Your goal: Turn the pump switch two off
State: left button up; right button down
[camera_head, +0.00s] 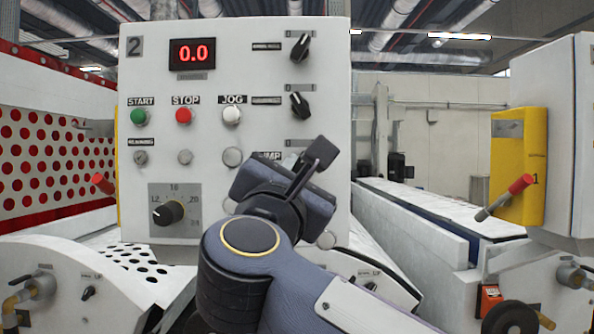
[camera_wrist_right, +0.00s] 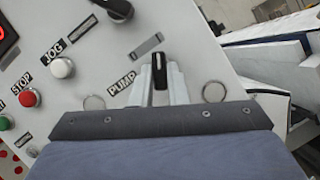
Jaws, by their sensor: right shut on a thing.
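The pump switch two is a black rotary knob (camera_wrist_right: 159,75) beside the PUMP label (camera_wrist_right: 122,83) in the right wrist view. A light mark shows on the knob. My right gripper's two pale fingers (camera_wrist_right: 161,86) stand on both sides of the knob and are shut on it. My left gripper is not in view.
Two other black knobs (camera_head: 300,47) (camera_head: 299,105) sit above the gripper. Green start (camera_head: 138,116), red stop (camera_head: 183,115) and white jog (camera_head: 231,115) buttons are to the left. A dial (camera_head: 168,212) is lower left. The display (camera_head: 192,53) reads 0.0.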

jog(key=shift+d+f+n+t+y+b, duration=0.15)
jog(key=shift+n+y+b, duration=0.35)
jog(key=shift+n, duration=0.4)
jog(key=shift+f+n+t+y+b, duration=0.15)
jog(key=shift+n+y+b, duration=0.3)
jog(key=shift+n, duration=0.45)
jog(key=n+y, duration=0.1)
jog(key=n, duration=0.1)
jog(key=n+y, duration=0.1)
jog(key=n, duration=0.1)
jog(key=shift+d+r+t+b, duration=0.15)
jog(key=shift+r+t+b, duration=0.05)
jog(key=shift+t+b, duration=0.15)
jog(key=n+y, duration=0.2)
jog(key=n, duration=0.2)
jog(key=shift+d+r+p, duration=0.1)
jog(key=shift+r+p, duration=0.05)
jog(key=shift+p, duration=0.2)
jog(key=shift+d+n+g+y+p, duration=0.1)
jog(key=shift+n+g+y+p, duration=0.3)
jog(key=shift+n+y, duration=0.7)
jog(key=shift+n+g+y+p, duration=0.15)
jog(key=shift+n+y+p, duration=0.3)
jog(key=shift+n, duration=1.55)
jog(key=c, duration=1.4)
grip_release()
jog(key=shift+c, duration=0.2)
